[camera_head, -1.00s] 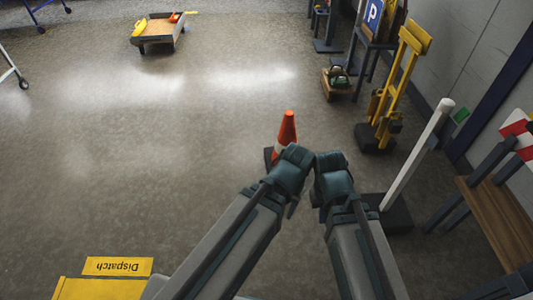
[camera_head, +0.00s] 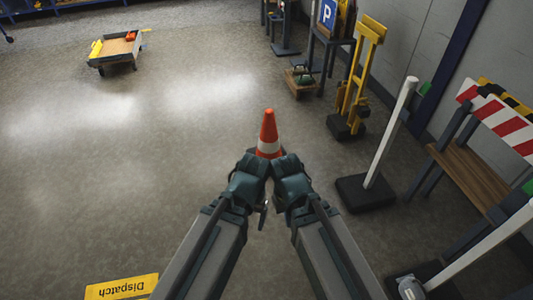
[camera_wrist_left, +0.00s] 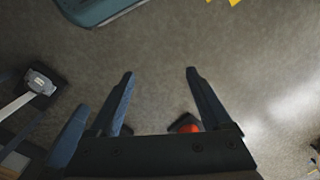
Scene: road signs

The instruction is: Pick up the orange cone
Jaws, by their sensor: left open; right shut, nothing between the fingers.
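The orange cone (camera_head: 268,125) with a white band stands upright on the floor, straight ahead in the head view. My two wrists overlap its lower part, so its base is mostly hidden. In the left wrist view a bit of the cone (camera_wrist_left: 193,129) and dark base shows behind the right-hand finger. My left gripper (camera_wrist_left: 160,72) is open, with nothing between its fingers. My right gripper (camera_head: 281,212) is shut and empty, close beside the left one. Both grippers are on the near side of the cone; contact cannot be told.
A white post (camera_head: 391,132) on a black base stands right of the cone. A yellow hand truck (camera_head: 361,75), a wooden bench (camera_head: 468,174) and a striped barrier (camera_head: 505,124) line the right wall. A flat cart (camera_head: 117,50) is far left.

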